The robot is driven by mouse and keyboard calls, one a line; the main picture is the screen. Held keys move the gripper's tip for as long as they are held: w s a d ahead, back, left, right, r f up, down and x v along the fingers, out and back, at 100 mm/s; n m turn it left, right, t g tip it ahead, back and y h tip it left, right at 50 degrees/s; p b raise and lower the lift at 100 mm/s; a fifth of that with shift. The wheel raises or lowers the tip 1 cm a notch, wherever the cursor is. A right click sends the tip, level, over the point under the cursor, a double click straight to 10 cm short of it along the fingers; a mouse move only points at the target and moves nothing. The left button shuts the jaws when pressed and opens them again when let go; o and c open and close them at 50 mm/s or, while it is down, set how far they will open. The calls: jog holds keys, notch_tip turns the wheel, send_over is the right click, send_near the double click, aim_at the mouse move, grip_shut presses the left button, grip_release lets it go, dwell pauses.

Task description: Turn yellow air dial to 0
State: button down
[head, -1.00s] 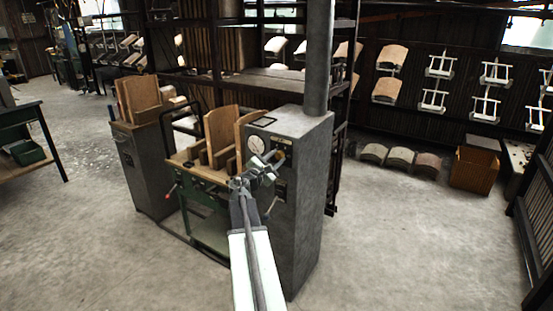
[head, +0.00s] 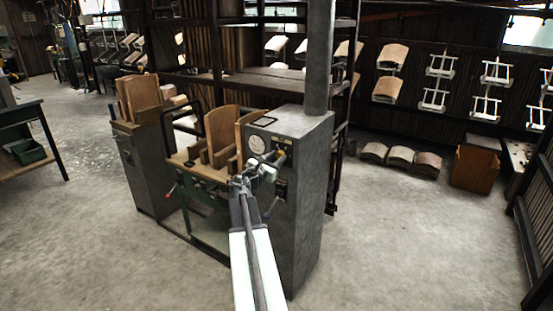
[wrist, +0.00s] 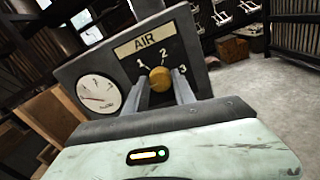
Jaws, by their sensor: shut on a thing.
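The yellow air dial (wrist: 160,80) sits on a dark panel under an AIR label (wrist: 137,44). The numbers 1, 2 and 3 are marked around it; I see no 0, and where the dial points is not clear. My gripper (wrist: 161,90) has its two fingers on either side of the dial and is shut on it. In the head view my gripper (head: 272,166) reaches the front of the grey control cabinet (head: 303,185), where the dial (head: 281,160) shows as a small yellow spot, partly hidden.
A round white gauge (wrist: 99,93) is left of the dial. Left of the cabinet is a press bench with upright wooden boards (head: 221,135). Curved wooden pieces (head: 400,156) and a wooden box (head: 475,167) lie at the right back. The floor in front and at right is clear.

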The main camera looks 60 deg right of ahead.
jog(key=c, duration=1)
grip_release()
jog(key=shift+c, duration=0.2)
jog(key=a, duration=0.8)
jog(key=shift+s, duration=0.15)
